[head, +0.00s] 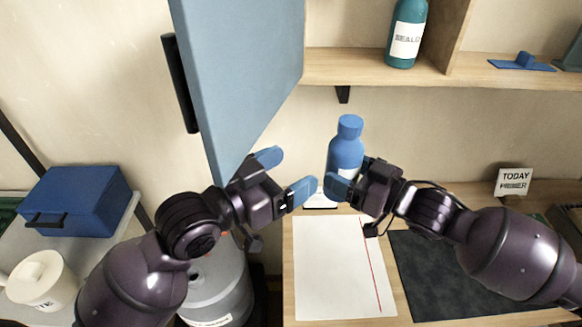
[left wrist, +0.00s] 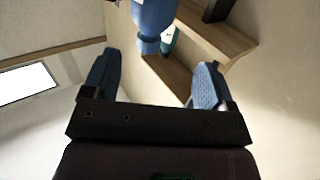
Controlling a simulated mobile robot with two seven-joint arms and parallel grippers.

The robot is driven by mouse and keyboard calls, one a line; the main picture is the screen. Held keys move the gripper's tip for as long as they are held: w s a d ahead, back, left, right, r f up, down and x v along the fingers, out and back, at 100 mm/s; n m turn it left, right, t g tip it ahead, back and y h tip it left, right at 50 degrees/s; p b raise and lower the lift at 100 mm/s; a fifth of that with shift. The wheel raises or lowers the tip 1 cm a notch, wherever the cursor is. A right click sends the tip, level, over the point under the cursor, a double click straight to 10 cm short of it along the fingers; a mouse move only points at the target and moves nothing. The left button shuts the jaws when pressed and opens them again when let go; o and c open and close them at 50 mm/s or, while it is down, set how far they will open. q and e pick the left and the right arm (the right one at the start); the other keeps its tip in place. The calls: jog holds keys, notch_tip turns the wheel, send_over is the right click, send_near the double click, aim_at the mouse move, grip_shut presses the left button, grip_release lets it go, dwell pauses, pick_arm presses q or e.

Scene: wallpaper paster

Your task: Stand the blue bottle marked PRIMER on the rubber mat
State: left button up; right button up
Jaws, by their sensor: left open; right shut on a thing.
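The blue bottle (head: 344,151) is upright in the air above the back of the table, and its marking cannot be read here. My right gripper (head: 342,186) is shut on its lower body, hiding part of it. The bottle also shows at the top of the left wrist view (left wrist: 154,15), cap pointing down in that picture. The rubber mat (head: 430,270), dark and flat, lies on the table at right, partly under my right arm. My left gripper (head: 288,172) is open and empty, left of the bottle; its fingers also show in the left wrist view (left wrist: 158,65).
White paper with a red line (head: 335,265) lies left of the mat. A blue-grey door panel (head: 240,75) hangs at my left arm. A teal bottle (head: 406,30) stands on the shelf (head: 365,67). A TODAY PRIMER sign (head: 514,181) stands behind the mat. A grey bucket (head: 220,280) is below left.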

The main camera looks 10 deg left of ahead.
aim_at(342, 144)
pick_arm(q)
jog(key=shift+m+h, duration=0.3)
jog(key=x, duration=1.2)
jog(key=shift+s+d+r, duration=0.3)
jog(key=shift+d+r, duration=0.1)
jog(key=c, duration=0.8)
jog(key=shift+c, duration=0.2)
pick_arm(e)
jog(key=o, duration=1.3)
jog(key=shift+c, duration=0.2)
